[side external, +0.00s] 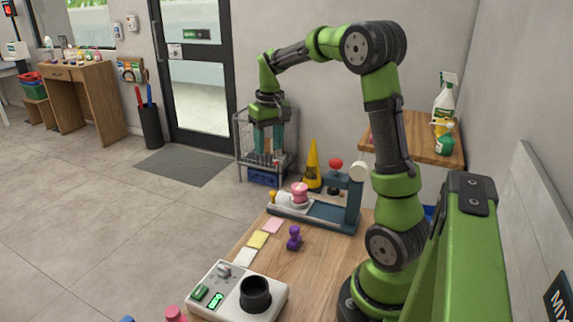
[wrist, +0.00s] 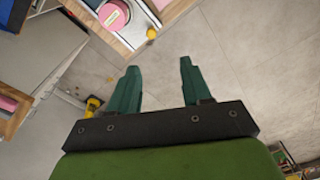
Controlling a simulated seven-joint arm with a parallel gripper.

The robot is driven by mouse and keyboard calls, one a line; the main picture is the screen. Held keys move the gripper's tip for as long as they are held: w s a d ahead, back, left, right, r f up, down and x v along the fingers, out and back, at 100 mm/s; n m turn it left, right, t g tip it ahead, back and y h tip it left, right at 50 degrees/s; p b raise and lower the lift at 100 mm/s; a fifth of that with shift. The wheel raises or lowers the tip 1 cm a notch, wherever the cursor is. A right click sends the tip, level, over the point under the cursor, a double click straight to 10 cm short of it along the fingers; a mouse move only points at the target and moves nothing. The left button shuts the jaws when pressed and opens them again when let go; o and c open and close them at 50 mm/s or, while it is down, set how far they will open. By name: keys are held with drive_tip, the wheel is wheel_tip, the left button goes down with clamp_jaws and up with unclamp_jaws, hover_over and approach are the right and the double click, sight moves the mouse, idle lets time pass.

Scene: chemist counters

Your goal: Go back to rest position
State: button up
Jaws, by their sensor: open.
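My gripper (side external: 267,143) is held up in the air past the far edge of the wooden counter (side external: 325,262), fingers pointing down. In the wrist view its two green fingers (wrist: 163,85) are spread apart with nothing between them. Below the fingers there is only grey tiled floor. My arm arches from its base at the right of the counter, over the bench device. In the side view the gripper is in front of a wire basket (side external: 243,157), and I cannot tell how near they are.
A blue-grey device (side external: 346,208) with a pink lidded jar (side external: 299,192) stands at the counter's far end. A purple stamp-like piece (side external: 294,238), coloured cards (side external: 257,240) and a white machine (side external: 232,293) are nearer. A shelf with bottles (side external: 445,102) is at right.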

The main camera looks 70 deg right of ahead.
drive_tip(key=s+a+r+n+t+y, duration=0.1)
drive_tip(key=s+a, duration=0.5)
drive_tip(key=a, duration=0.6)
drive_tip(key=s+a+r+t+y, duration=0.1)
drive_tip(key=s+a+r+t, duration=0.2)
drive_tip(key=a, duration=1)
drive_tip(key=s+t, duration=0.2)
drive_tip(key=s, duration=0.1)
drive_tip(key=shift+n+t, duration=0.3)
drive_tip(key=shift+n, duration=0.1)
